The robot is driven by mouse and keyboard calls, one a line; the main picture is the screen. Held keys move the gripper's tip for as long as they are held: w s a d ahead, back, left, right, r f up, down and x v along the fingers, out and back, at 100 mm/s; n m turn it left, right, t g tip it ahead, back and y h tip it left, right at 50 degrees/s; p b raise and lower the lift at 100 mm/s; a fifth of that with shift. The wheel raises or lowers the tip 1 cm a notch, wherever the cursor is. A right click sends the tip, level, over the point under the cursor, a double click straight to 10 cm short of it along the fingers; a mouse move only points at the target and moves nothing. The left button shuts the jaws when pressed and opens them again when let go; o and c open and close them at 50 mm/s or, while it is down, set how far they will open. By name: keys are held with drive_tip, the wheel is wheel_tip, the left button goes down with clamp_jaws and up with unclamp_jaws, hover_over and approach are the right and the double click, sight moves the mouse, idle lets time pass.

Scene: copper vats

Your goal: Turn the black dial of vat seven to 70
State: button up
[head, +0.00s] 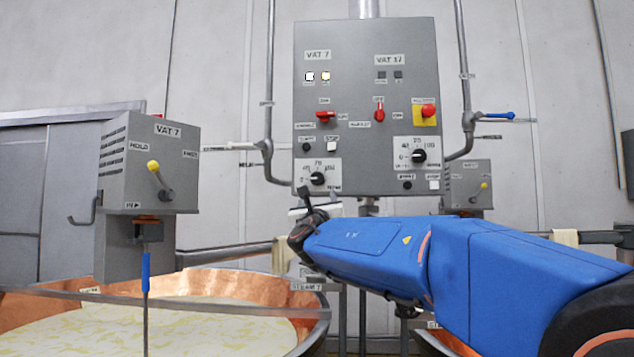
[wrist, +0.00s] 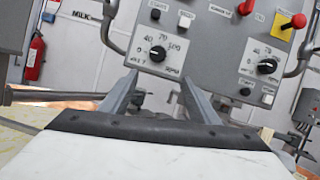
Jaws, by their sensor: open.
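The black dial of vat seven (head: 317,179) is on a white scale plate at the lower left of the grey control panel (head: 345,60). It also shows in the wrist view (wrist: 158,53), with 70 printed above it. Its pointer is too small to read surely. My gripper (head: 309,197) is just below the dial in the head view. In the wrist view my gripper (wrist: 158,82) is open and empty, its fingers to either side below the dial, apart from it. A second black dial (head: 419,156) is under the VAT 17 label, at right.
A red switch (head: 326,116), a white button (head: 331,147) and a red emergency knob (head: 428,111) are on the panel. A grey VAT 7 box (head: 150,165) with a yellow-tipped lever stands left, above a copper vat (head: 312,312). Pipes flank the panel.

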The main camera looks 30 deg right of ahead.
sight(317, 178)
drive_tip(key=shift+n, duration=0.4)
drive_tip(key=x, duration=1.8)
drive_tip(key=shift+a+r, duration=0.35)
drive_tip(key=shift+a, duration=0.05)
drive_tip(key=c, duration=1)
